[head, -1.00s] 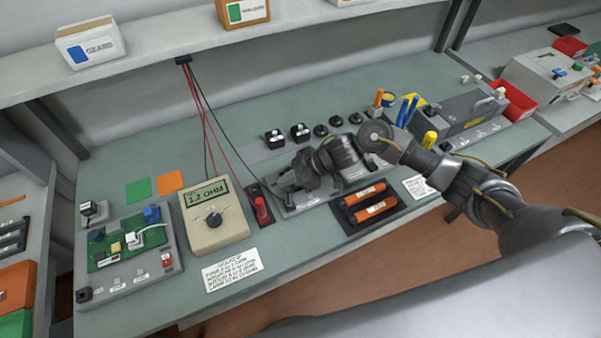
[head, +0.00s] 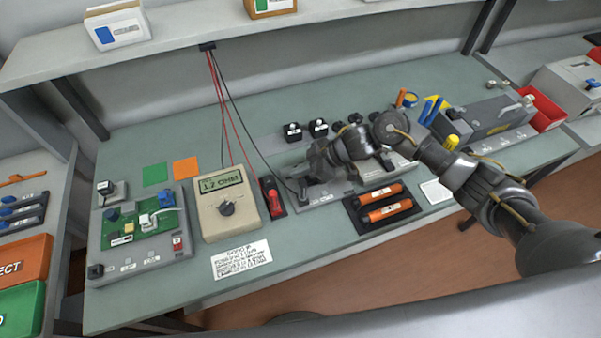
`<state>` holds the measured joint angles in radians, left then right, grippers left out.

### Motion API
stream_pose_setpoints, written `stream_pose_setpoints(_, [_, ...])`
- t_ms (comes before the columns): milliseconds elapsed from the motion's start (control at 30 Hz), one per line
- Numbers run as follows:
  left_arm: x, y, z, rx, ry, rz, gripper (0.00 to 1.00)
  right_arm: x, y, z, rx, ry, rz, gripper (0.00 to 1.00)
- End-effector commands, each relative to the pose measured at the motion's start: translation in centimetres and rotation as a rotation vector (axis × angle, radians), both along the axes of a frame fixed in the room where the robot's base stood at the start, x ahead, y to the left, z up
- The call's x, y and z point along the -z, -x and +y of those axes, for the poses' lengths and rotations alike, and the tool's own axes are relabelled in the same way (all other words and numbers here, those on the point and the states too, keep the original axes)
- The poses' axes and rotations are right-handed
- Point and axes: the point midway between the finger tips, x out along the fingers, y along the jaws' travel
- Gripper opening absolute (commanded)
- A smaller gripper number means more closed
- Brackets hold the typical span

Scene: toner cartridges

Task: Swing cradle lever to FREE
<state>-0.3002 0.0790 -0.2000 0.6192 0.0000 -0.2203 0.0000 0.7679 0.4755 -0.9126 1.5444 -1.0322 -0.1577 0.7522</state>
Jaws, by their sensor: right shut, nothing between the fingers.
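My right gripper (head: 304,186) is shut and empty. It is low over the left end of a grey plate-like fixture (head: 337,192) in the middle of the bench, which looks like the cradle. The gripper and wrist cover much of this fixture. I cannot make out the lever or its position, and I cannot tell whether the fingers touch anything. My left gripper is not in view.
A dark tray (head: 358,218) with two orange cartridges lies in front of the fixture. A circuit-board fixture (head: 140,262) stands further left. Cables hang behind the gripper.

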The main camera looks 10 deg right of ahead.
Motion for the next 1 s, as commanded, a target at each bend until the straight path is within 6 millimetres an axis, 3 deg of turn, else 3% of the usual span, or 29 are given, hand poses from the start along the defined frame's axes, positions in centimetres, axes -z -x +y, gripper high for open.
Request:
stream_pose_setpoints(367, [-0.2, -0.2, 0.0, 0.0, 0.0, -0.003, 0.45, -0.1, -0.1, 0.1, 0.002, 0.003, 0.001, 0.0])
stream_pose_setpoints(633, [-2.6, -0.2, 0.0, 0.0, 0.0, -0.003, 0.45, -2.6, -1.1, 2.9, 0.011, -0.001, -0.001, 0.0])
stream_pose_setpoints(700, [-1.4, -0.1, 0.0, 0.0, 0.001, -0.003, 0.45, -2.8, -0.6, 1.3, 0.013, 0.002, -0.005, 0.0])
stream_pose_setpoints(1000, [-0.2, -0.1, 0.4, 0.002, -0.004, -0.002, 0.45, -6.8, 1.5, -2.8, 0.014, 0.003, -0.003, 0.0])
